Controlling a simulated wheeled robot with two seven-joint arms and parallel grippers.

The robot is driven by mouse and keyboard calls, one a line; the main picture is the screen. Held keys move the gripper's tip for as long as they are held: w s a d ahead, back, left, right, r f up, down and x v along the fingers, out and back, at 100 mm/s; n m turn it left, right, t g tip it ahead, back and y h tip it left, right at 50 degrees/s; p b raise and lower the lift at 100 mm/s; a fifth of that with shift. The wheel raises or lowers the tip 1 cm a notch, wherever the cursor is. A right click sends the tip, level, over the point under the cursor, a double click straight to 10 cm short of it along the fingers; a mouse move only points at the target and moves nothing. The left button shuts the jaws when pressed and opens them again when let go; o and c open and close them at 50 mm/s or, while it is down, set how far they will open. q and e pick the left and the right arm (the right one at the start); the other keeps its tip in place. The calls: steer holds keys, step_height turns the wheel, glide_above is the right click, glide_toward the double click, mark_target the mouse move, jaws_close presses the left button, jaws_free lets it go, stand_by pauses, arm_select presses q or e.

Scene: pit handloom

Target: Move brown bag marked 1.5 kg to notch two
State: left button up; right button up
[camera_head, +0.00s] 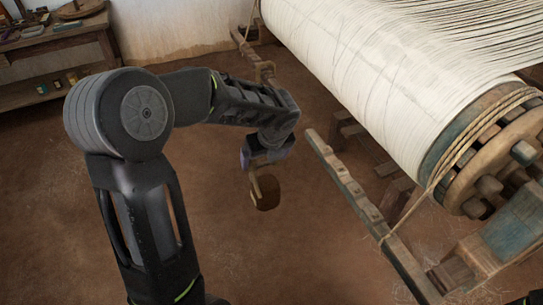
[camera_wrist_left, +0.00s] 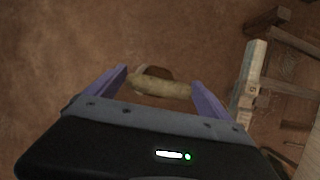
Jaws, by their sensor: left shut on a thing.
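My left gripper (camera_head: 264,156) is shut on the pale loop of a small brown bag (camera_head: 266,193), which hangs below the fingers, clear of the floor. No marking on the bag can be read. In the left wrist view the pale loop (camera_wrist_left: 162,88) lies between the two purple fingers, with a little of the brown bag behind it. A notched wooden lever (camera_head: 358,202) slants down to the right of the bag, apart from it. The lever also shows in the left wrist view (camera_wrist_left: 247,85). My right gripper is not in view.
A large cloth roll (camera_head: 365,75) with a pegged wooden end wheel (camera_head: 500,150) stands at the upper right. A rope (camera_head: 440,175) runs from it to the lever. A wooden bench (camera_head: 55,50) is at the back left. Bare earth floor lies around the bag.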

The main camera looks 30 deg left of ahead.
arm_select(q)
steer(key=shift+s+a+r, duration=0.15)
steer(key=shift+s+a, duration=0.3)
steer(key=shift+s, duration=0.05)
steer(key=s+a+r+p, duration=0.1)
steer(key=s+a+p, duration=0.2)
steer(key=s+a, duration=0.2)
steer(key=shift+s+a, duration=0.25)
steer(key=shift+s, duration=1.25)
stand_by(0.3)
